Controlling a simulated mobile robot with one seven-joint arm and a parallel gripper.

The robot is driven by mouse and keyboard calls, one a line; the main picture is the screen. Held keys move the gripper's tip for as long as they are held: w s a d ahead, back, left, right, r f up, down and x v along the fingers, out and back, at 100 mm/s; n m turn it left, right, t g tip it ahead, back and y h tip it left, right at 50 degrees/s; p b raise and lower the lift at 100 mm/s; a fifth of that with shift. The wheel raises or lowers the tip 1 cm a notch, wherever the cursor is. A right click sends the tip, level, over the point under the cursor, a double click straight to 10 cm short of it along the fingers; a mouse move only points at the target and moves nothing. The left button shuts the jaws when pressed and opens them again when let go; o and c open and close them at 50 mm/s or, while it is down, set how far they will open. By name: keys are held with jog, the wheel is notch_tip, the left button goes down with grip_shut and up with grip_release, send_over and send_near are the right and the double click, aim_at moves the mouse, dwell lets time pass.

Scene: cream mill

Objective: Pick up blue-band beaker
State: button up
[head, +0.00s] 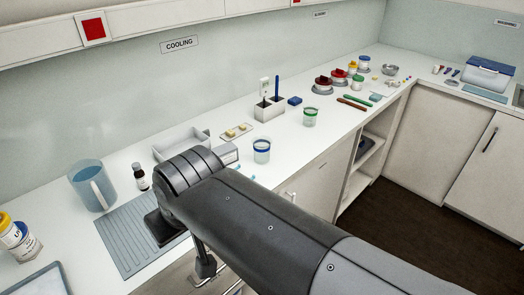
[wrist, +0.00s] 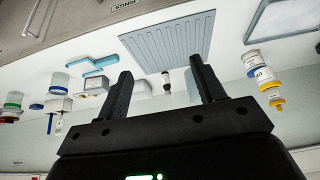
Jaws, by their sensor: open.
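The blue-band beaker (head: 262,156) is clear with a blue band at its rim. It stands upright on the white counter in the head view, just beyond my arm. In the wrist view, where the scene appears inverted, the blue-band beaker (wrist: 58,82) is at the left, well outside my fingers. My gripper (wrist: 160,73) is open, with nothing between its fingers; the ribbed grey mat and a brown bottle show beyond them. In the head view my arm hides most of the gripper, which is over the near-left counter, left of the beaker.
A green-band beaker (head: 310,117) stands behind and right. A white holder (head: 268,110) with upright tools is near it. A grey tray (head: 182,143), brown bottle (head: 140,178) and blue jug (head: 92,188) stand left. The ribbed mat (head: 125,238) is bare. Small blue pieces lie beside the beaker.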

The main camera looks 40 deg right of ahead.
dwell(0.5)
jog(key=o, duration=0.4)
jog(key=shift+c, duration=0.2)
jog(key=w+d+r+g+h, duration=0.2)
jog(key=w+d+r, duration=0.2)
jog(key=w+d, duration=0.45)
jog(key=g+y, duration=0.2)
jog(key=g, duration=0.2)
send_over(262, 151)
jog(key=w+d, duration=0.2)
jog(key=w, duration=0.1)
notch_tip(262, 151, down, 9)
jog(key=shift+s+f, duration=0.15)
jog(key=shift+f, duration=5.2)
